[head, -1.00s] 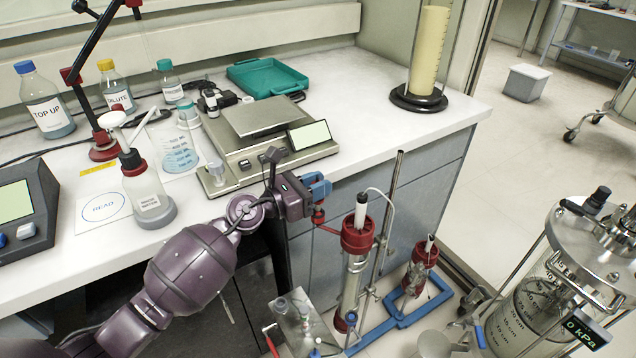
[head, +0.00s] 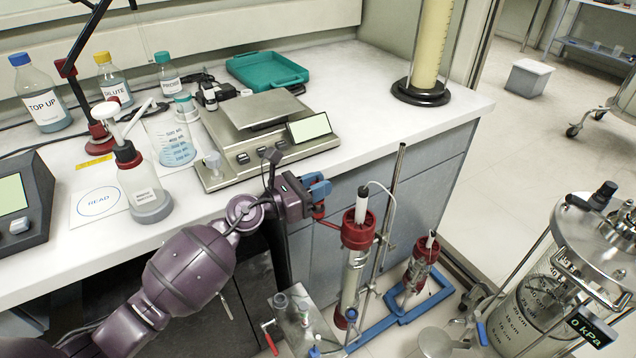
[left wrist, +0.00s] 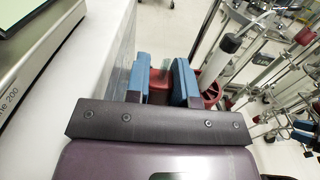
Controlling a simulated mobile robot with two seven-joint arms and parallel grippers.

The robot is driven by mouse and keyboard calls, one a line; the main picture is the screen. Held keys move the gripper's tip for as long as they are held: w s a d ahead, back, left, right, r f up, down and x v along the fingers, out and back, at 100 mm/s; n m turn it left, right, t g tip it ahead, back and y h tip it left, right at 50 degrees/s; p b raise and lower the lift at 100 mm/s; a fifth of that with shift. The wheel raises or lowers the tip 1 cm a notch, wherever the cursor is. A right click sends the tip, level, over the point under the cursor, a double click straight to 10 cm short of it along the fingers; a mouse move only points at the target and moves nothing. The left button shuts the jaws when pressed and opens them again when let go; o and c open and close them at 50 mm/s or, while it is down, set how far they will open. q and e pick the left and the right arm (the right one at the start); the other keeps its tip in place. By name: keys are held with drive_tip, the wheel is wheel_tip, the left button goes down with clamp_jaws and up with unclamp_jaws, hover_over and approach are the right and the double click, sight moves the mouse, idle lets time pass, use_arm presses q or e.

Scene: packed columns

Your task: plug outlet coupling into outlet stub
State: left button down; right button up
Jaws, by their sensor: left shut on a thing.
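My left gripper (head: 319,188) is shut, its blue fingers closed on a small red piece, seemingly the outlet coupling (head: 319,211), just off the bench's front edge. In the left wrist view the red coupling (left wrist: 160,78) shows between the blue fingers of the gripper (left wrist: 160,84), partly hidden by them. A thin red line runs from it toward the red-capped tall glass column (head: 354,272). A shorter red-capped column (head: 418,268) stands to its right. I cannot pick out the outlet stub for sure.
A balance (head: 268,140), a wash bottle (head: 145,190) and a teal tray (head: 267,69) stand on the white bench (head: 375,100). A metal rod (head: 392,205) rises from the blue stand (head: 405,308) behind the columns. A pressure vessel (head: 550,300) is at the right.

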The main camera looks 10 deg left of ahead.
use_arm(q)
drive_tip(key=shift+f, duration=0.45)
drive_tip(key=shift+f+b, duration=0.15)
drive_tip(key=shift+b, duration=0.2)
drive_tip(key=c, duration=0.9)
unclamp_jaws()
